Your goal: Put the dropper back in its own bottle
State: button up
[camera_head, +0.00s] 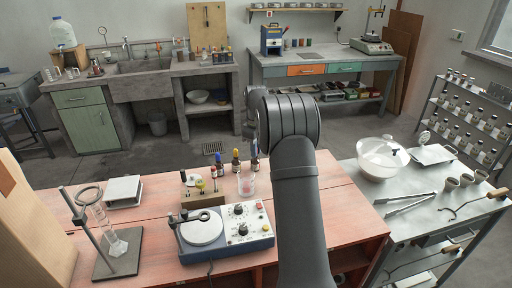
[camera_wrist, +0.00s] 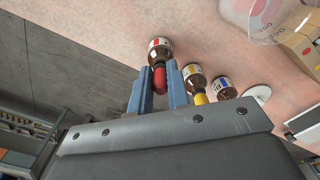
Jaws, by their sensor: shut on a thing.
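A dropper with a red bulb (camera_wrist: 160,80) is between the two blue fingers of my gripper (camera_wrist: 157,88), which is shut on it. Directly beyond the bulb in the wrist view is a brown bottle with a red and white label (camera_wrist: 159,48). The bulb lines up with its neck; I cannot tell whether the glass stem is inside. In the head view, this bottle's lower part (camera_head: 254,165) shows below my gripper (camera_head: 254,147), partly hidden by my arm.
Beside it stand a brown bottle with a yellow dropper (camera_head: 236,160) and a blue-labelled bottle (camera_wrist: 220,86). A glass beaker (camera_head: 247,184), a wooden block (camera_head: 204,200) and a hotplate-like device (camera_head: 225,235) stand close by on the reddish bench.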

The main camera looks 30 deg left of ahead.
jog(key=shift+f, duration=0.2)
jog(key=o, duration=1.1)
jog(key=shift+r, duration=3.55)
jog(key=shift+f, duration=0.1)
